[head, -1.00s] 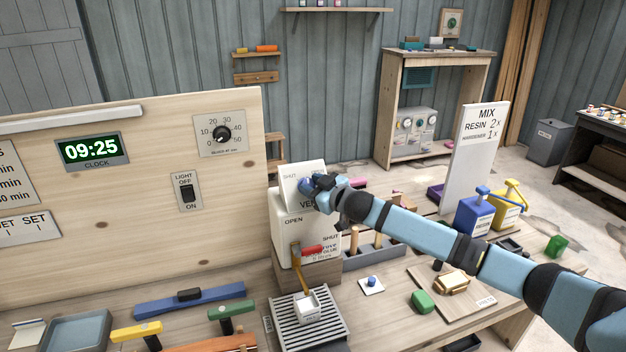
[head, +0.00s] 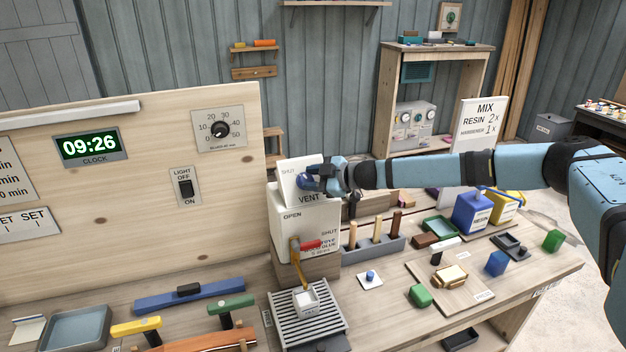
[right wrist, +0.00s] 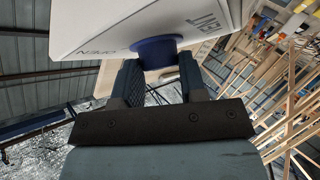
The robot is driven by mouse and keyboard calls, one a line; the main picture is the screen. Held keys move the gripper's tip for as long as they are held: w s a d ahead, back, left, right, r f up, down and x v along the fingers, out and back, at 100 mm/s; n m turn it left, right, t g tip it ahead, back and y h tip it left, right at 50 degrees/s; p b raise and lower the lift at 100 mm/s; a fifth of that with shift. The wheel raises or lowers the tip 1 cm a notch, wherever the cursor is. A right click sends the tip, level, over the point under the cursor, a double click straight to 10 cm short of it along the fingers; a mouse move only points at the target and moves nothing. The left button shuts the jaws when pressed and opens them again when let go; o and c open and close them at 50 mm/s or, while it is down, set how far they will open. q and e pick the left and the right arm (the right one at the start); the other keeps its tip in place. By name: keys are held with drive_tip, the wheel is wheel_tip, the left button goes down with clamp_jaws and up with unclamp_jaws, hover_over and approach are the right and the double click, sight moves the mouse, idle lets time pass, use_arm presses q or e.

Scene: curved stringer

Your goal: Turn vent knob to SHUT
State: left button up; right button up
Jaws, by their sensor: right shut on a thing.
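The white vent panel (head: 290,192) stands on top of a white dispenser box, with "SHUT" at its upper left and "VENT" below. My right gripper (head: 318,181) is at the face of this panel, its arm coming in from the right. It is shut on the blue vent knob (head: 306,183), which it mostly hides in the head view. In the right wrist view the blue knob (right wrist: 155,47) sits between the two dark fingers, against the white panel marked "OPEN" and "VENT". The knob's pointer direction cannot be told. My left gripper is not in view.
Below the panel, the white dispenser (head: 305,228) has a red lever (head: 311,244) and a cup (head: 306,301) under its spout. A tool rack (head: 374,243) stands to its right. The wooden board (head: 130,190) with clock, dial and light switch stands left.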

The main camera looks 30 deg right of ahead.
drive_tip(key=shift+w+r+n+g+y, duration=0.15)
drive_tip(key=shift+n+g+y, duration=0.15)
drive_tip(key=shift+n+g, duration=0.7)
drive_tip(key=shift+n, duration=0.5)
drive_tip(key=o, duration=0.9)
drive_tip(key=shift+a, duration=0.15)
drive_tip(key=v, duration=1.3)
drive_tip(key=shift+d+r, duration=0.25)
